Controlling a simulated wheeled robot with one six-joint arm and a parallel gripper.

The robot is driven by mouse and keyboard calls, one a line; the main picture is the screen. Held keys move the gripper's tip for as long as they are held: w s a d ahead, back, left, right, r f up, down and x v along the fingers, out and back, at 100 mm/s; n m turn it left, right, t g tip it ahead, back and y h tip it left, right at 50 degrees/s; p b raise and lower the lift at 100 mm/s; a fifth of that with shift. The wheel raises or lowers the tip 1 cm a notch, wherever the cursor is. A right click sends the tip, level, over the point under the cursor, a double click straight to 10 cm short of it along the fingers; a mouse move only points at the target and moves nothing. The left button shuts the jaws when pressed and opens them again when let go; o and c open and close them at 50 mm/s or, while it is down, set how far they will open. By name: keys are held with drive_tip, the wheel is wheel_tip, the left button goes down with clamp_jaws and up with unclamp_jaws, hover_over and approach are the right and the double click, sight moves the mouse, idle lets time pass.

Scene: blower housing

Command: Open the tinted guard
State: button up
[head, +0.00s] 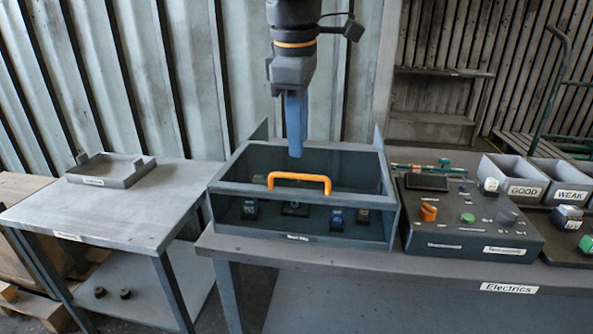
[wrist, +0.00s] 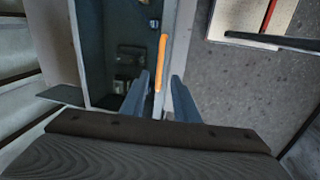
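The tinted guard (head: 258,172) is a dark see-through cover on a grey box on the bench. It is down over the box. Its orange handle (head: 299,177) arches up along the front edge. My gripper (head: 294,152) points down above the box, behind the handle in the head view. In the wrist view my gripper (wrist: 157,84) has its two blue fingers apart, with the orange handle (wrist: 161,63) showing between and beyond them. Nothing is held. I cannot tell how far the fingertips are from the handle.
A control panel (head: 470,226) with an orange knob and a green button stands right of the box. Bins marked GOOD (head: 516,183) and WEAK (head: 560,184) sit farther right. A side table (head: 112,212) at left carries a shallow tray (head: 112,169).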

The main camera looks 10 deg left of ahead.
sight(295, 174)
drive_tip(key=shift+w+a+f+p, duration=0.15)
drive_tip(key=shift+w+f, duration=0.1)
drive_tip(key=shift+f, duration=0.9)
drive_tip(key=shift+w+a+f+p, duration=0.1)
drive_tip(key=shift+w+a+f, duration=0.1)
drive_tip(key=shift+f, duration=1)
drive_tip(key=shift+w+a+f+p, duration=0.15)
drive_tip(key=shift+w+f, duration=0.1)
drive_tip(key=shift+f, duration=0.9)
clamp_jaws()
